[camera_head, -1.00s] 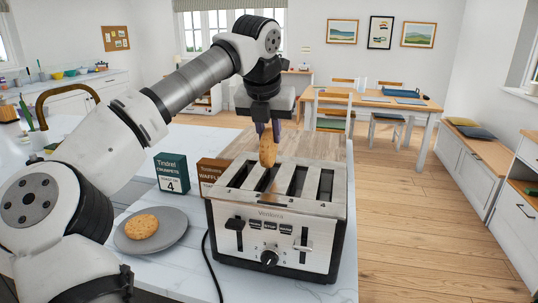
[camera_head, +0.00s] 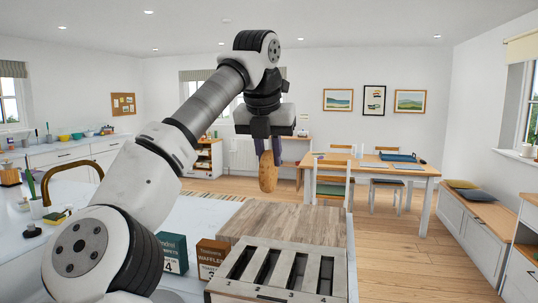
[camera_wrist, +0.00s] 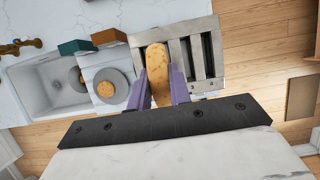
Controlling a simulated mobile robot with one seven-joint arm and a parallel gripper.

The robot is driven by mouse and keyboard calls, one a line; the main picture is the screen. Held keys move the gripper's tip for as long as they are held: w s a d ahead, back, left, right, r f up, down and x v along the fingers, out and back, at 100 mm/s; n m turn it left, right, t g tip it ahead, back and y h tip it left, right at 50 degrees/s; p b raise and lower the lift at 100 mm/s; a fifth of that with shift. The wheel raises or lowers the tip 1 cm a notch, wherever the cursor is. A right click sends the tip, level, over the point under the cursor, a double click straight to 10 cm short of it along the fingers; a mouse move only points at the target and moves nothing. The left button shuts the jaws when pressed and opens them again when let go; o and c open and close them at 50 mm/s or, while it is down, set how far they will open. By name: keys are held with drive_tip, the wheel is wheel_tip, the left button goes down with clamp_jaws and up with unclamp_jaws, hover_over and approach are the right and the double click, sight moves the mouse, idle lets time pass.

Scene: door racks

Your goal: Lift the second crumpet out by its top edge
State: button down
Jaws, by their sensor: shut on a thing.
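My gripper (camera_head: 269,153) is shut on a golden-brown crumpet (camera_head: 268,174), held upright by its top part. The crumpet hangs in the air, clear above the four-slot toaster (camera_head: 246,292). The wrist view shows the crumpet (camera_wrist: 157,72) between the two purple fingers, covering part of the toaster top (camera_wrist: 207,32). Another crumpet (camera_wrist: 105,89) lies on a grey plate (camera_wrist: 119,76) beside the toaster. In the head view the plate is out of sight, and the toaster's front is cut off by the lower edge.
A green crumpet box (camera_head: 174,253) and a brown waffle box (camera_head: 211,258) stand left of the toaster. A wooden board (camera_head: 285,222) lies behind it. A sink (camera_wrist: 50,82) is left of the plate. The air around the crumpet is clear.

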drive_tip(key=shift+r+p, duration=2.3)
drive_tip(key=shift+r, duration=1.2)
